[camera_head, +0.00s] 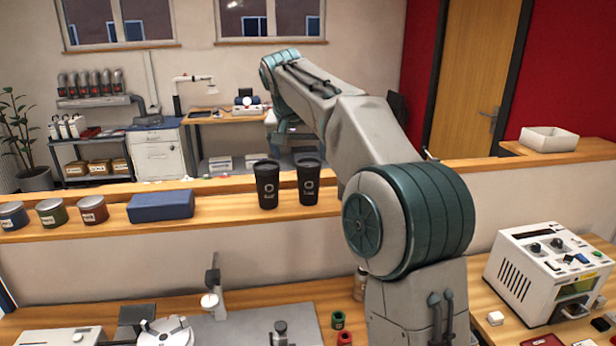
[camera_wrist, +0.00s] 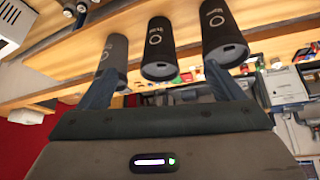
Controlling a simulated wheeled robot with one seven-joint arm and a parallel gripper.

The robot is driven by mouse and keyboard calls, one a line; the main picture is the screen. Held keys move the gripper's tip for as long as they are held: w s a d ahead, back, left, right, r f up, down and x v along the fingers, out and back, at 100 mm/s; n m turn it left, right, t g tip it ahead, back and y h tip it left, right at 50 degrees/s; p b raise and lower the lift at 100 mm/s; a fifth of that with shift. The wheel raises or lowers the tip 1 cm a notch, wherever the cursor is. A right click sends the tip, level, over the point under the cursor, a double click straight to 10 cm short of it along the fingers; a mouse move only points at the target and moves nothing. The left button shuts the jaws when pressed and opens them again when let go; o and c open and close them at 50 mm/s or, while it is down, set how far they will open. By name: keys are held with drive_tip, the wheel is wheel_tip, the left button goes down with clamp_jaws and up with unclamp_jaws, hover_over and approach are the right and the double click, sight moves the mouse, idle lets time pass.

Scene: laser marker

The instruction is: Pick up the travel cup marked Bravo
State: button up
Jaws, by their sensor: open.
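Three dark travel cups with round logos and small labels show in the wrist view, where the picture is upside down: a left cup (camera_wrist: 116,50), a middle cup (camera_wrist: 157,45) and a right cup (camera_wrist: 220,35). The labels are too small to read surely; the middle one may read Bravo. My gripper (camera_wrist: 161,68) is open, and the middle cup appears between its fingers, with no contact visible. The left finger overlaps the left cup. In the head view, two cups (camera_head: 267,187) (camera_head: 308,183) stand upright on the wooden ledge; my arm blocks the area right of them.
A blue case (camera_head: 160,206) and several labelled tins (camera_head: 93,209) stand on the ledge (camera_head: 229,194), left of the cups. A white tray (camera_head: 548,140) is at the far right. A white machine (camera_head: 545,270) and other equipment occupy the front bench.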

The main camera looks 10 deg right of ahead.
sight(305, 164)
drive_tip(key=shift+m, duration=0.5)
drive_tip(key=w+f, duration=0.2)
drive_tip(key=w+d+f+p, duration=0.1)
drive_tip(key=w, duration=0.1)
drive_tip(key=w+d+f, duration=0.1)
drive_tip(key=w+f, duration=0.1)
drive_tip(key=shift+w+d+f, duration=0.1)
drive_tip(key=shift+w+f, duration=0.25)
drive_tip(key=shift+w, duration=0.05)
drive_tip(key=p+x, duration=0.1)
drive_tip(key=x, duration=0.1)
drive_tip(key=d+p+x, duration=0.1)
drive_tip(key=x, duration=0.2)
drive_tip(key=shift+w+r, duration=0.15)
drive_tip(key=shift+w, duration=0.1)
drive_tip(key=c, duration=0.8)
